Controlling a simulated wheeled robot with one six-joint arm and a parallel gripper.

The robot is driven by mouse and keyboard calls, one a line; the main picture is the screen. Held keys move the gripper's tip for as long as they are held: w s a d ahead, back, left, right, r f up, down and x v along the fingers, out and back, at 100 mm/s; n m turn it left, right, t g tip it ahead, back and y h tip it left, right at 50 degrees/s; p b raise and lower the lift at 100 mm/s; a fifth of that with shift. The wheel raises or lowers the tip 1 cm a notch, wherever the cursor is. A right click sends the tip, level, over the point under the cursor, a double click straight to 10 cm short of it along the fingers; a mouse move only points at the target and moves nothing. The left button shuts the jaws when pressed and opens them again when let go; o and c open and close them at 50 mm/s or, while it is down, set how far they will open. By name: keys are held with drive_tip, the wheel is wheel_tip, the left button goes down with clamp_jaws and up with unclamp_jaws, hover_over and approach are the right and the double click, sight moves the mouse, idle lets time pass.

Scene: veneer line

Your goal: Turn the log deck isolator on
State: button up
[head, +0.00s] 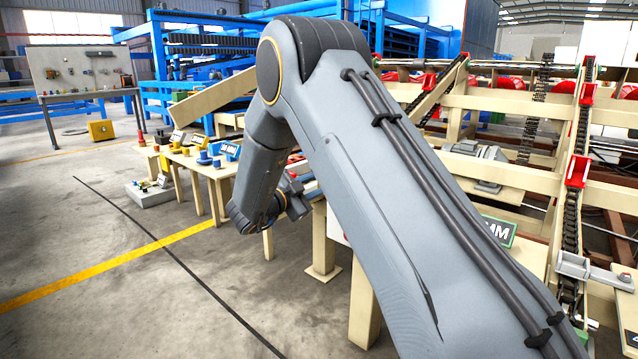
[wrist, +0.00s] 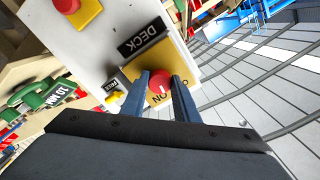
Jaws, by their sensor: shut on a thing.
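The log deck isolator is a red rotary knob (wrist: 160,84) on a yellow plate (wrist: 180,67), under a black label reading DECK (wrist: 142,37) on a pale panel (wrist: 108,47). My gripper (wrist: 158,80) has one finger on each side of the knob and is shut on it. "ON" shows on the plate beside the knob. Another marking by the right finger is partly hidden. I cannot tell which marking the knob points to. In the head view my arm hides the panel and the knob.
A red button on a yellow plate (wrist: 86,12) sits higher on the same panel. In the head view, beige log deck frames with chains (head: 480,120) fill the right. Open floor (head: 90,220) lies at left.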

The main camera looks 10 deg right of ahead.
drive_tip(key=shift+s+d+m+b, duration=0.1)
drive_tip(key=shift+m+b, duration=0.2)
drive_tip(key=shift+m, duration=1.55)
drive_tip(key=shift+d+m+b, duration=0.1)
drive_tip(key=shift+m+b, duration=0.15)
drive_tip(key=shift+m, duration=1.6)
drive_tip(key=shift+f, duration=0.1)
drive_tip(key=o, duration=1.1)
drive_tip(key=shift+c, duration=0.2)
drive_tip(key=shift+a, duration=0.1)
drive_tip(key=shift+a, duration=0.15)
drive_tip(key=p+v, duration=0.1)
drive_tip(key=v, duration=0.6)
drive_tip(key=shift+s+a, duration=0.2)
drive_tip(key=shift+s, duration=0.1)
